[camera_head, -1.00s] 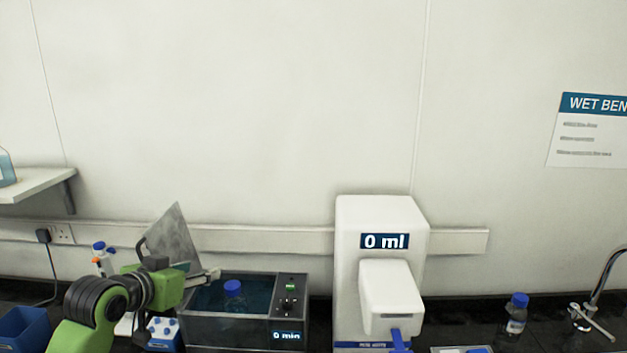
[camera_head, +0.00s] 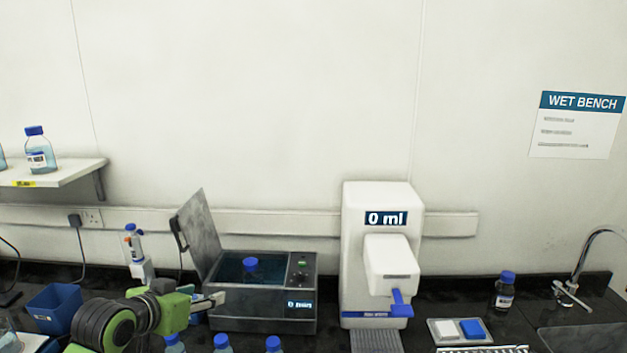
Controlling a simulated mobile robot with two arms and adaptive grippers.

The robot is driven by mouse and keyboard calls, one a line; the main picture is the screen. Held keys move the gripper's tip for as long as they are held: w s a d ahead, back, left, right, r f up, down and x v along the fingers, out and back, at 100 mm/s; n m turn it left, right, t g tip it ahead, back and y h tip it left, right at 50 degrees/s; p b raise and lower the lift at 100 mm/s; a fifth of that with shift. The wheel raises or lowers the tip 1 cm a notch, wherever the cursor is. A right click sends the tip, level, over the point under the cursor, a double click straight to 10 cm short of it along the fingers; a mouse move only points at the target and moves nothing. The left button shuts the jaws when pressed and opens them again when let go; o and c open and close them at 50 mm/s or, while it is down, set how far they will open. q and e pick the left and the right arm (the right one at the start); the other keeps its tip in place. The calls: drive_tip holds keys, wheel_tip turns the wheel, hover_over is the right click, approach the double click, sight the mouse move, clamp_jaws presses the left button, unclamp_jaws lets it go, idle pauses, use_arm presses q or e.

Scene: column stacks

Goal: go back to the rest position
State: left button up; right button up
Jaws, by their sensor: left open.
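My left gripper (camera_head: 217,299) is open and empty, in front of the left end of the water bath (camera_head: 262,309). My green and black left arm comes in from the lower left. The bath's lid stands open, and a blue-capped bottle (camera_head: 250,269) is in its water. The bath's display appears to read 0 min. My right gripper is not in view.
A white dispenser (camera_head: 383,262) reading 0 ml stands right of the bath. A blue bin (camera_head: 54,308) is at the left. Several blue-capped bottles stand at the front edge, close to my left arm. A bottle (camera_head: 504,291) and a sink tap (camera_head: 577,270) are at the right.

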use_arm(q)
drive_tip(key=s+d+f+g+y, duration=0.1)
drive_tip(key=s+d+f+g, duration=0.1)
drive_tip(key=s+f, duration=0.7)
drive_tip(key=s+d+f+g, duration=0.2)
drive_tip(key=s+f, duration=0.8)
drive_tip(key=s+f+g+y, duration=0.1)
drive_tip(key=s+f+g, duration=0.15)
drive_tip(key=s, duration=0.75)
drive_tip(key=s+f+g, duration=0.2)
drive_tip(key=s+f, duration=0.1)
drive_tip(key=s, duration=0.6)
wheel_tip(320, 180, down, 33)
drive_tip(key=s+b, duration=0.2)
drive_tip(key=b, duration=0.5)
drive_tip(key=s+a+f+g+b, duration=0.1)
drive_tip(key=s+f+b, duration=0.1)
drive_tip(key=s+f, duration=0.6)
drive_tip(key=s+a+f+g+b, duration=0.1)
drive_tip(key=s+a+f+b, duration=0.1)
drive_tip(key=s+f, duration=0.6)
wheel_tip(320, 180, down, 5)
drive_tip(key=shift+s+f+y+b, duration=0.2)
drive_tip(key=shift+s+y+b, duration=0.15)
drive_tip(key=shift+b, duration=0.4)
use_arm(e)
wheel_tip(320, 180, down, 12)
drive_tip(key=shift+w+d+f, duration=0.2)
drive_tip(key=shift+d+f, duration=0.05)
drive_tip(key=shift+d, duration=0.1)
